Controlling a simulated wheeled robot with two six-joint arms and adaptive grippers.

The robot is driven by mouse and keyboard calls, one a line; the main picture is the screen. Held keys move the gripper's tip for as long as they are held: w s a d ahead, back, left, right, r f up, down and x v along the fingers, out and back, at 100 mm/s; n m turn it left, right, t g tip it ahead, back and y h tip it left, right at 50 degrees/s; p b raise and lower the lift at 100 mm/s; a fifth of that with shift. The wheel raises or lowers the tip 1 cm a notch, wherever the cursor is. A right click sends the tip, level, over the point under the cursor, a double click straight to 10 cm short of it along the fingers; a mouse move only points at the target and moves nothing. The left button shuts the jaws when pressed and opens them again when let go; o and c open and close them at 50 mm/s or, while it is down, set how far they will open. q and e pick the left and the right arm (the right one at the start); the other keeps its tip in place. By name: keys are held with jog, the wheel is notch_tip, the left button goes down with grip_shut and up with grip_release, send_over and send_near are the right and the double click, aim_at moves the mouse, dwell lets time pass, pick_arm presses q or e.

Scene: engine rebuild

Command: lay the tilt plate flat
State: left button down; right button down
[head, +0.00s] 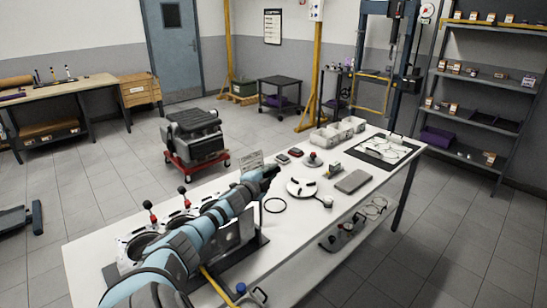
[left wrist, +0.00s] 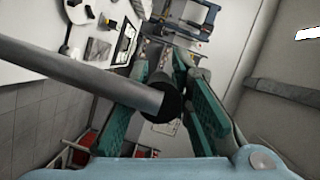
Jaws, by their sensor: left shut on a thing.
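My left arm reaches across the workbench from the lower left in the head view. Its gripper (head: 268,172) is above the bench near a small printed card. In the left wrist view the gripper (left wrist: 164,78) has its fingers around the dark end of a grey bar (left wrist: 80,75) and is shut on it. The bar runs off to the left edge of that view. A grey plate that looks like the tilt plate (head: 238,233) stands steeply tilted on a dark base, partly hidden behind my left arm. My right gripper is not in view.
An engine on a red dolly (head: 197,162) stands behind the bench.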

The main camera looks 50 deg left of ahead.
pick_arm(q)
jog(key=shift+a+r, duration=0.1)
dwell(0.5)
jog(key=c, duration=1.4)
grip_release()
jog(key=shift+c, duration=0.2)
